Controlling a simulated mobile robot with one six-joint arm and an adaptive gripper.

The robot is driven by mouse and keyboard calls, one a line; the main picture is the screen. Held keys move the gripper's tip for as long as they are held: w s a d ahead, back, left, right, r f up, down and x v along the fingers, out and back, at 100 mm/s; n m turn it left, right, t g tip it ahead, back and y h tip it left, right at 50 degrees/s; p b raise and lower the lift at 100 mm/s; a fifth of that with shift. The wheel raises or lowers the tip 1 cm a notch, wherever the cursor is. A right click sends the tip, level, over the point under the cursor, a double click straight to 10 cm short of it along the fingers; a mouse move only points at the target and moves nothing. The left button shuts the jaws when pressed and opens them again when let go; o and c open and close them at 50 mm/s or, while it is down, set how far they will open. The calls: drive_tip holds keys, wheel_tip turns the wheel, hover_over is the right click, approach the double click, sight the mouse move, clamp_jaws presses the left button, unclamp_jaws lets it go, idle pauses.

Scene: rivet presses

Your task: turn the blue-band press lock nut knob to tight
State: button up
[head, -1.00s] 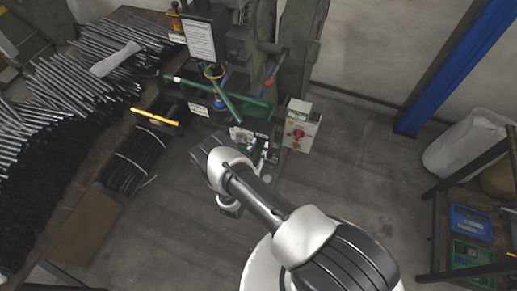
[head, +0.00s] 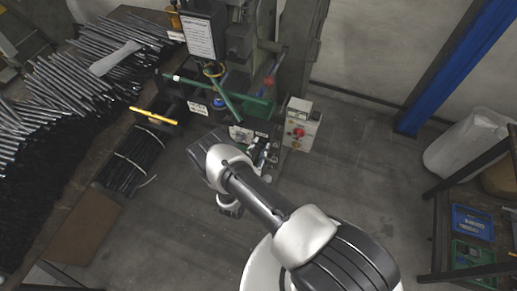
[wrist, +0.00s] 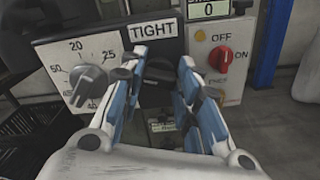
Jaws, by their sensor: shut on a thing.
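The lock nut knob (wrist: 159,72) is dark and sits just under a white TIGHT label (wrist: 153,30) in the wrist view. My gripper (wrist: 161,78) has its two blue-and-white fingers on either side of it and is shut on it. The fingers hide part of the knob, and its pointer direction cannot be made out. In the head view my gripper (head: 262,154) is at the small panel low on the press (head: 240,45). The knob is too small to tell there, and no blue band is clear in the wrist view.
A grey dial knob (wrist: 88,82) with a numbered scale is left of my fingers. A red OFF/ON switch (wrist: 220,59) is close on the right, on a grey box (head: 300,124). Rods (head: 50,85) cover the left bench.

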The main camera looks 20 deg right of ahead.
drive_tip(key=m, duration=0.3)
drive_tip(key=shift+d+f+m+b, duration=0.1)
drive_tip(key=shift+m+b, duration=0.2)
drive_tip(key=shift+m, duration=0.1)
drive_tip(key=m, duration=0.3)
drive_tip(key=shift+m, duration=0.3)
drive_tip(key=m, duration=0.6)
drive_tip(key=shift+s+f+b, duration=0.1)
drive_tip(key=shift+b, duration=0.3)
drive_tip(key=shift+m, duration=0.3)
drive_tip(key=o, duration=1.1)
drive_tip(key=shift+c, duration=0.2)
drive_tip(key=v, duration=1.2)
